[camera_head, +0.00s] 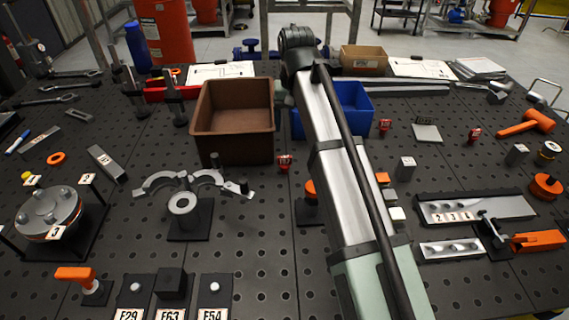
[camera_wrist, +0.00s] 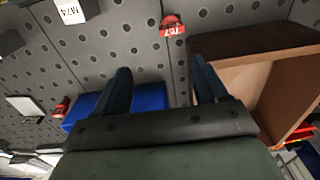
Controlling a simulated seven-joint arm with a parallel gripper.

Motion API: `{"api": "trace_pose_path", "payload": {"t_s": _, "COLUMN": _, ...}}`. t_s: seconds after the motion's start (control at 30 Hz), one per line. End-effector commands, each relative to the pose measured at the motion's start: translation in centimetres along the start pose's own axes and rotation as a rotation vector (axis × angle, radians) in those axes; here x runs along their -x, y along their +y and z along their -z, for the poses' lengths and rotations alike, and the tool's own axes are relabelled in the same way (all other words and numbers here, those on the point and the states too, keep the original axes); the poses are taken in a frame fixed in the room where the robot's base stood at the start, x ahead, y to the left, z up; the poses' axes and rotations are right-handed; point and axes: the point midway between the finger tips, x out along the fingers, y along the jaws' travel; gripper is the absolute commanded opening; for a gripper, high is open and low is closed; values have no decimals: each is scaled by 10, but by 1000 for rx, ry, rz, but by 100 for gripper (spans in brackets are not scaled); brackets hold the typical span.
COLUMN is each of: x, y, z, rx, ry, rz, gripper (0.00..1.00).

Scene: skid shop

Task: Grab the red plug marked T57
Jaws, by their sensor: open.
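The red plug marked T57 (camera_wrist: 172,25) stands on the dark perforated table, its label readable in the wrist view. It matches the small red plug (camera_head: 285,163) just right of the brown bin's front corner in the head view. My gripper (camera_wrist: 160,64) is open and empty, its two dark fingers spread apart. In the wrist view the plug lies beyond the fingertips, slightly right of the middle between them, and nothing touches it. In the head view my arm hides most of the gripper, which is near the bins, farther back than the plug.
A brown bin (camera_head: 235,147) stands just left of the plug and a blue bin (camera_head: 355,100) behind my arm. Other red plugs (camera_head: 384,127) (camera_head: 474,134) stand to the right. A block marked M74 (camera_wrist: 70,11) and a clamp stand (camera_head: 190,218) are nearby.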

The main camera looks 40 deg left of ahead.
Motion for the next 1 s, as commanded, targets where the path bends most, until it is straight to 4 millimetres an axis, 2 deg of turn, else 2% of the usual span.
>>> {"api": "trace_pose_path", "payload": {"t_s": 0.1, "x": 1, "y": -14, "z": -9, "rx": 8, "ry": -26, "rz": -5, "gripper": 72}}
{"api": "trace_pose_path", "payload": {"t_s": 0.23, "x": -7, "y": -16, "z": -13, "rx": 8, "ry": -35, "rz": -7, "gripper": 72}}
{"api": "trace_pose_path", "payload": {"t_s": 0.5, "x": -51, "y": -16, "z": -15, "rx": 8, "ry": -34, "rz": -7, "gripper": 72}}
{"api": "trace_pose_path", "payload": {"t_s": 0.7, "x": -76, "y": -16, "z": -14, "rx": 9, "ry": -33, "rz": -7, "gripper": 72}}
{"api": "trace_pose_path", "payload": {"t_s": 1.0, "x": -87, "y": -17, "z": -14, "rx": 9, "ry": -32, "rz": -6, "gripper": 72}}
